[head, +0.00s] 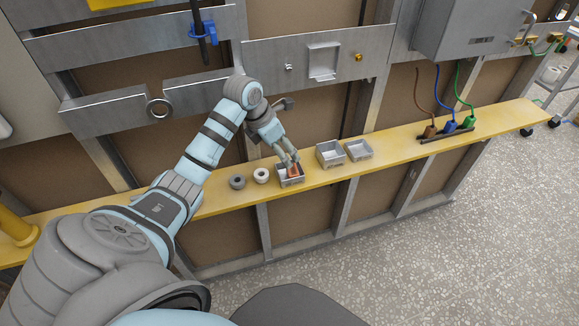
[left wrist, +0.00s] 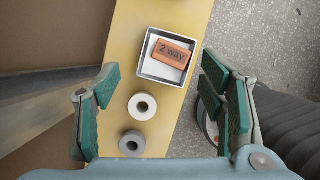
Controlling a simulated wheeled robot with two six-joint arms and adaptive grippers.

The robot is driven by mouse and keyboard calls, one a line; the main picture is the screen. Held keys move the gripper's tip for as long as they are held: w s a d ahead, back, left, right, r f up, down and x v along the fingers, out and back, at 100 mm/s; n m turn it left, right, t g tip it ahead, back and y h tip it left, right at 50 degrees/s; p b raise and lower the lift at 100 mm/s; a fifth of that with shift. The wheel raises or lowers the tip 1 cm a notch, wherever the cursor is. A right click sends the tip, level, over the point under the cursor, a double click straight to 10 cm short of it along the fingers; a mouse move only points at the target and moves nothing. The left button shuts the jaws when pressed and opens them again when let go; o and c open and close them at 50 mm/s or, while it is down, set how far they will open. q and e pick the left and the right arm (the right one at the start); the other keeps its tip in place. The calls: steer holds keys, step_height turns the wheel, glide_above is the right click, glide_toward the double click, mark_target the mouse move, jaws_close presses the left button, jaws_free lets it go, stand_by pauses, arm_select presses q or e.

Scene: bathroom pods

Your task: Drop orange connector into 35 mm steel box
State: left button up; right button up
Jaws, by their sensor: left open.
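The orange connector (left wrist: 173,53), marked "2 WAY", lies inside an open square steel box (left wrist: 145,66). It lies slightly tilted towards the far end of the box, with bare floor showing in front of it. In the head view the connector (head: 293,171) shows in that box (head: 291,182) under my left gripper (head: 289,160). My left gripper is open and empty above the box, its green-padded fingers spread wide in the left wrist view. Which box is the 35 mm one I cannot tell by label. My right gripper is not in view.
Two more open steel boxes, a deeper one (head: 330,154) and a shallower one (head: 358,150), stand to the right on the yellow shelf (head: 405,139). A white roll (head: 261,176) and a grey roll (head: 237,182) stand to the left.

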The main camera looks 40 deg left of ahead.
arm_select(q)
steer(key=v, duration=1.1)
steer(key=shift+r, duration=0.35)
steer(key=shift+s+a, duration=0.1)
